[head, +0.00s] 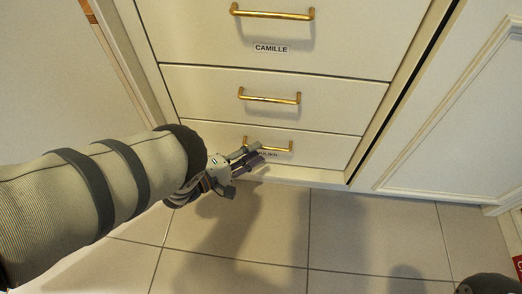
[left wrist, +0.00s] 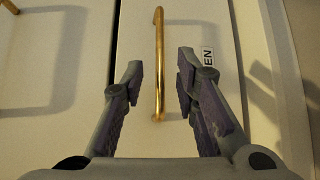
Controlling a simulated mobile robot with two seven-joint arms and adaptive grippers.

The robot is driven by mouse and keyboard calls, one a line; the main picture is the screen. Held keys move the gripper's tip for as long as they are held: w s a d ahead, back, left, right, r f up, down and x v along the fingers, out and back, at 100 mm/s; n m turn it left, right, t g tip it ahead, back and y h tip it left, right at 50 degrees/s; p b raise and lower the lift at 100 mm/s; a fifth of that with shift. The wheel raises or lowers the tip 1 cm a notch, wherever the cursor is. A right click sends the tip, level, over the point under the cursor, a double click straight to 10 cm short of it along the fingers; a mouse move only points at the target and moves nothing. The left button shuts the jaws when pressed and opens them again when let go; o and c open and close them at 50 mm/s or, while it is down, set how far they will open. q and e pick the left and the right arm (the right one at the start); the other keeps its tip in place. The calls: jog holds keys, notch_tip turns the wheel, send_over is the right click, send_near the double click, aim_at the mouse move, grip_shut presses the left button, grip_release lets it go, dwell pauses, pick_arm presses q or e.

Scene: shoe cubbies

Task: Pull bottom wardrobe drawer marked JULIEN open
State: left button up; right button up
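The bottom drawer (head: 318,149) is white with a brass bar handle (head: 277,149) and looks closed, flush with the drawer above. Its label (head: 268,155) is partly covered by my gripper, and only the letters "EN" show on the label in the left wrist view (left wrist: 208,58). My left gripper (head: 256,155) is in front of this drawer at the left part of the handle. In the left wrist view the brass handle (left wrist: 159,70) stands between the two spread fingers, with gaps on both sides.
Above are a middle drawer with a brass handle (head: 269,97) and a drawer labelled CAMILLE (head: 271,48). A white panelled door (head: 440,120) is on the right. The tiled floor (head: 370,235) in front is clear. A red object (head: 518,265) shows at the right edge.

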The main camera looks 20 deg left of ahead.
pick_arm(q)
jog(key=shift+b+x, duration=0.35)
jog(key=shift+x, duration=1.1)
grip_shut()
pick_arm(e)
jog(key=shift+f, duration=0.35)
jog(key=shift+s, duration=0.1)
